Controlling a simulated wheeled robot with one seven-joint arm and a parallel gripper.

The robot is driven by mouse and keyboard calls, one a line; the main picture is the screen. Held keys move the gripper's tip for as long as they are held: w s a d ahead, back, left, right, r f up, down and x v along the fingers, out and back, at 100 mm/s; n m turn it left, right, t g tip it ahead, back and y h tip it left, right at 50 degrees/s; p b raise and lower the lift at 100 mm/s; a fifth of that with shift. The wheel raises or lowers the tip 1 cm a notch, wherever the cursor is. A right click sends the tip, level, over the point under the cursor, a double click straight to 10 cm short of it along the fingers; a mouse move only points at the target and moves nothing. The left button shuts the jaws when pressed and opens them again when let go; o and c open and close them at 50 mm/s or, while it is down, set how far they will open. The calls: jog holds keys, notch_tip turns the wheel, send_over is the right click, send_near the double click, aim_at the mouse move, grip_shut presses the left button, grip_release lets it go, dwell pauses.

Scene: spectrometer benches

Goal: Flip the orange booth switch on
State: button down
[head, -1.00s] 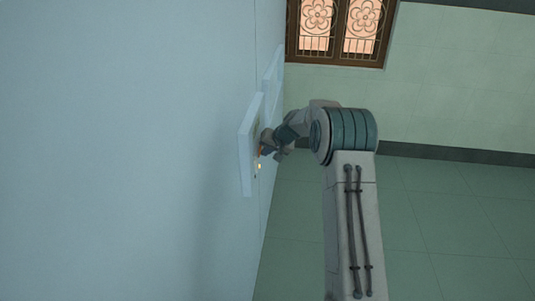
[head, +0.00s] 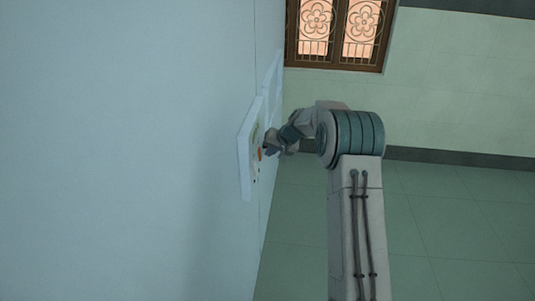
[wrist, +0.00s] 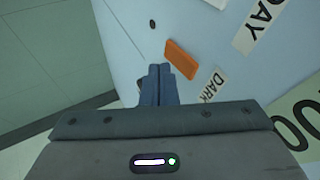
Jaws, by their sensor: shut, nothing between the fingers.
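The orange switch (wrist: 181,59) is a small bar on a pale blue panel (wrist: 215,50) in the wrist view. One label by it reads DARK (wrist: 213,85), and another reads DAY (wrist: 260,22). My gripper (wrist: 160,68) is shut and empty, with its fingertips together just left of the switch; they look apart from it. In the head view the switch (head: 260,154) shows as an orange patch on the raised panel (head: 245,160). My gripper (head: 267,150) is close to it at the right and hides part of the panel face.
A small dark round spot (wrist: 152,24) is on the panel near the switch. Part of a large number sign (wrist: 300,120) shows at the right. The blue wall (head: 120,150) fills the left of the head view. Open green floor (head: 440,220) lies right of my arm.

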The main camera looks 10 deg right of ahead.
jog(key=d+f+b+v, duration=0.1)
jog(key=d+b+v, duration=0.1)
jog(key=v, duration=0.9)
jog(key=shift+s, duration=0.2)
jog(key=shift+r, duration=0.15)
jog(key=s+a+r+n+g+h, duration=0.1)
jog(key=s+a+r, duration=0.15)
jog(key=s, duration=0.65)
jog(key=s+a+r+g+h, duration=0.1)
jog(key=s+a, duration=0.3)
jog(key=s, duration=0.6)
jog(key=s+f+h, duration=0.1)
jog(key=s+f, duration=0.1)
jog(key=s, duration=0.9)
jog(key=s+f+n+g+h, duration=0.1)
jog(key=s+f, duration=0.1)
jog(key=s, duration=1)
jog(key=shift+d+f+h, duration=0.25)
jog(key=shift+f+h, duration=0.05)
